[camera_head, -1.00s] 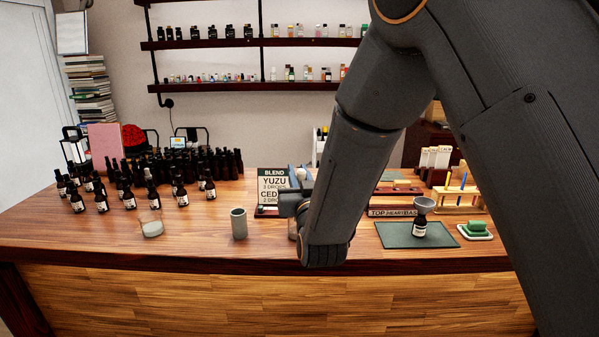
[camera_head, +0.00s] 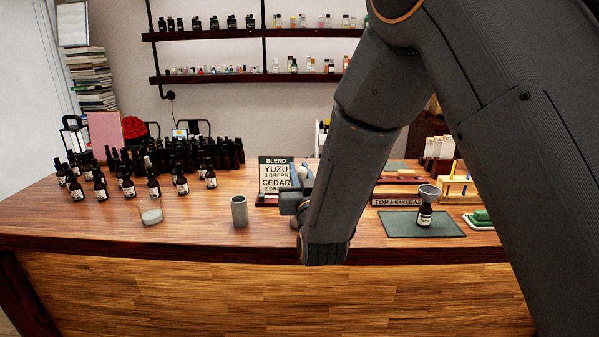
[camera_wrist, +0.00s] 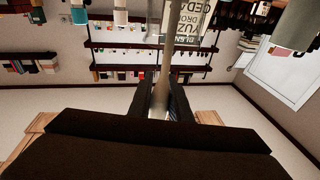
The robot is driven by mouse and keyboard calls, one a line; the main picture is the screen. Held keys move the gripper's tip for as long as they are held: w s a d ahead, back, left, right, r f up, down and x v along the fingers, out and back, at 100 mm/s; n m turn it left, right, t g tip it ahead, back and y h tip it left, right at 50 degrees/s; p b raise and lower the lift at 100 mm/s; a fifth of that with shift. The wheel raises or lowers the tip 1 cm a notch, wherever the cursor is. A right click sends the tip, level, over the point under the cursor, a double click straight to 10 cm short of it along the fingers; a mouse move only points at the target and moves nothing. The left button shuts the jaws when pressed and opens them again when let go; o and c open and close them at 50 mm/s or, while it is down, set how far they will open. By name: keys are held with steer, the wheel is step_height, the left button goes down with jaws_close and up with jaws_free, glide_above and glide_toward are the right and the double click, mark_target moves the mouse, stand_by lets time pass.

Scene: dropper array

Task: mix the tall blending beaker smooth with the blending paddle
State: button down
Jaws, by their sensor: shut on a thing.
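My gripper (camera_head: 291,207) is at the front middle of the counter, largely hidden behind my forearm. In the wrist view my gripper (camera_wrist: 163,103) is shut on a pale, slim rod, which looks like the blending paddle (camera_wrist: 171,48). Its far end runs out of the top of that view. A tall grey cylinder (camera_head: 239,211) stands upright on the counter, left of my gripper and apart from it. A low glass beaker (camera_head: 151,216) with pale contents is further left. I cannot tell whether the grey cylinder is the tall blending beaker. A pale thing beside my gripper is mostly hidden.
A blend sign (camera_head: 274,180) stands just behind my gripper. Many dark bottles (camera_head: 180,160) crowd the left back. At right, a green mat (camera_head: 398,226) bears a small bottle with a funnel (camera_head: 426,207). Bare counter lies between the beaker and the cylinder.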

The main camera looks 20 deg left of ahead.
steer(key=shift+f+b, duration=0.45)
steer(key=shift+f, duration=0.15)
stand_by(0.3)
steer(key=shift+r, duration=0.15)
stand_by(0.4)
